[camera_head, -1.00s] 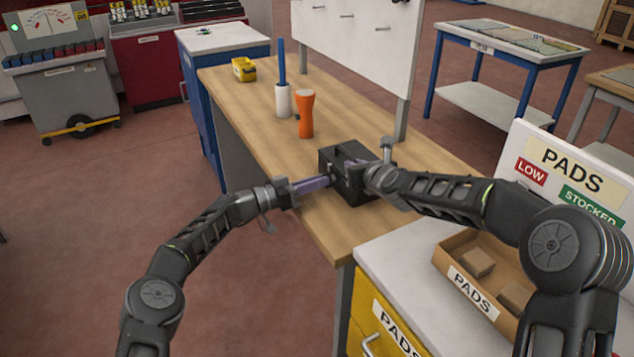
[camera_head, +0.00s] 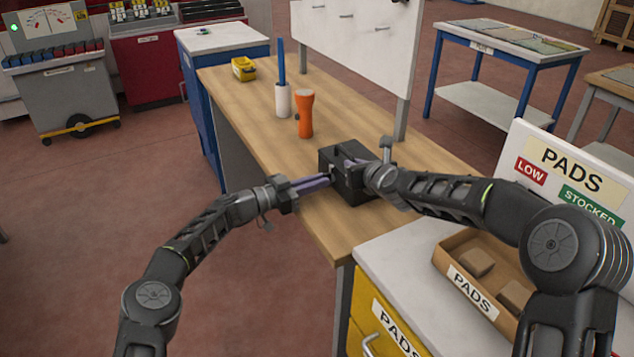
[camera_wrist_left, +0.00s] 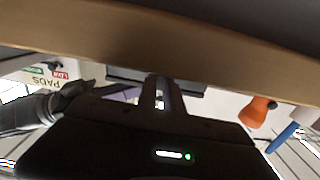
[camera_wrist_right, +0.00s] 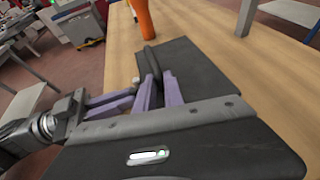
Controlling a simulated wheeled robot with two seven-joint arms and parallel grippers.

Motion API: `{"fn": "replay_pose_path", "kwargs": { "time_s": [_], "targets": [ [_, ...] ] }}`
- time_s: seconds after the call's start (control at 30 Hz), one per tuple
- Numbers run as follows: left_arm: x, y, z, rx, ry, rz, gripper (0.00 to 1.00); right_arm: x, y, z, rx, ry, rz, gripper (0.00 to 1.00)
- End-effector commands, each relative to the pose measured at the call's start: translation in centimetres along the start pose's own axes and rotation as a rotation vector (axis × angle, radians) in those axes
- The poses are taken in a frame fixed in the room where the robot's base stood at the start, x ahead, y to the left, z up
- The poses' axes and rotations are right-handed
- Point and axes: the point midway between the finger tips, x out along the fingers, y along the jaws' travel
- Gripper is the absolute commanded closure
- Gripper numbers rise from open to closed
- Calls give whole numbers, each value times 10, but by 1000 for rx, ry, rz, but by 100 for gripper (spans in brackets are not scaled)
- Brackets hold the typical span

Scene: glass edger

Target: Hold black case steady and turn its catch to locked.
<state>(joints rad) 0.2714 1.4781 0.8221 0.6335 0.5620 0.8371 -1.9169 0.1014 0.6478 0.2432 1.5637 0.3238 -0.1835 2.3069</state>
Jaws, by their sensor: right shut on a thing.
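The black case (camera_head: 357,194) stands upright on the wooden workbench (camera_head: 340,225), near its front end. My right gripper (camera_head: 352,163) is at the top of the case; in the right wrist view its purple fingers (camera_wrist_right: 160,92) are shut on the dark handle (camera_wrist_right: 150,58). My left gripper (camera_head: 331,181) points at the case's left side. Its two purple fingers lie close together with a narrow gap, seen in the left wrist view (camera_wrist_left: 160,100). A small pale knob (camera_wrist_right: 136,80), perhaps the catch, shows beside those fingertips; its setting cannot be made out.
An orange flashlight-shaped object (camera_head: 305,115), a white holder (camera_head: 283,101) with a blue rod, and a yellow bin (camera_head: 244,69) stand farther back on the bench. A cardboard box of pads (camera_head: 455,258) sits at right. The bench's left edge is clear.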

Motion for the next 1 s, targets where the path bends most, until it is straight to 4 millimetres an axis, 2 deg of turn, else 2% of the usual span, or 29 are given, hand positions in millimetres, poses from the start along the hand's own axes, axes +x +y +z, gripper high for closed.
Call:
{"fn": "replay_pose_path", "kwargs": {
  "time_s": [0.03, 0.27, 0.67, 0.87, 1.0],
  "targets": [
    [0, 0, 1, 2, -1, 1, 86, 0, 0, -1, 2, 2, 0, 100],
    [0, 0, 0, 0, -1, 0, 67, 0, 0, -1, 2, 2, 0, 100],
    [-5, -1, 0, -1, 0, 0, 67, 0, 0, -1, 2, 2, 0, 100],
    [-25, -1, 0, -1, -1, -2, 67, 0, 0, -1, 2, 2, 0, 100],
    [-53, -1, 0, -2, -1, -2, 67, 0, 0, -1, 2, 2, 0, 100]
  ]
}}
